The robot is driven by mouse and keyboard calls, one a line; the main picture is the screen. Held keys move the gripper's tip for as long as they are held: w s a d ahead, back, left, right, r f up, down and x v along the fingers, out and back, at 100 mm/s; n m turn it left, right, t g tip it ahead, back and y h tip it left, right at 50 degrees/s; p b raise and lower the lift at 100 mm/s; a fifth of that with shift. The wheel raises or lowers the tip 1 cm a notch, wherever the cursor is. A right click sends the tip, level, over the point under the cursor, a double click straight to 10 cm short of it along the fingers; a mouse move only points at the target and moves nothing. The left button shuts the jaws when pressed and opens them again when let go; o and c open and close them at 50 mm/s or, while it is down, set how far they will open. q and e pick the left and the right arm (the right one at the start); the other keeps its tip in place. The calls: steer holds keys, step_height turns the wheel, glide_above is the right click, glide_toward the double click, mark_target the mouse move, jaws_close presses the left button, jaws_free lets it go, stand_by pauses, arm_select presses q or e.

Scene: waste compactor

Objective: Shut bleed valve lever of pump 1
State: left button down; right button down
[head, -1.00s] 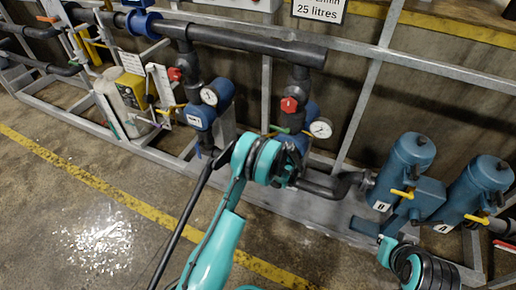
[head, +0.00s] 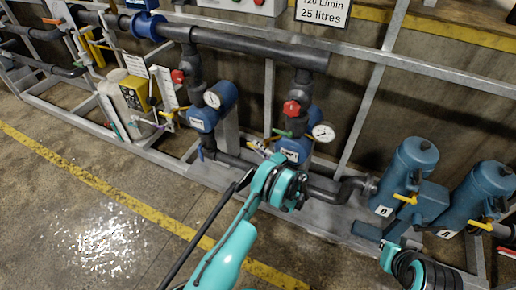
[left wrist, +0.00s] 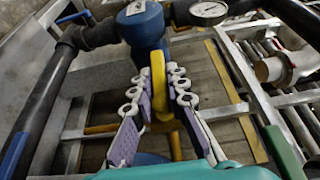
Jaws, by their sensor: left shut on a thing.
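A yellow lever (left wrist: 158,82) stands between the two fingers of my left gripper (left wrist: 172,78) in the left wrist view. The purple-padded fingers are shut on it, one at each side. A blue pump (left wrist: 144,28) with a pale label is just beyond. In the head view my left gripper (head: 260,149) is small and partly seen, just left of the right-hand blue pump (head: 294,148). The lever is hard to make out there. Another blue pump (head: 203,119) stands to the left. I cannot read the pump numbers. My right gripper is out of view.
A pressure gauge (left wrist: 208,13) sits right of the pump in the left wrist view. Blue-handled levers (left wrist: 72,17) are on the left. Two blue filter housings (head: 408,172) stand at the right in the head view.

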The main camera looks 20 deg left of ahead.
arm_select(q)
steer(key=shift+r, duration=0.1)
stand_by(0.3)
steer(key=c, duration=1.5)
jaws_free()
steer(key=v, duration=1.2)
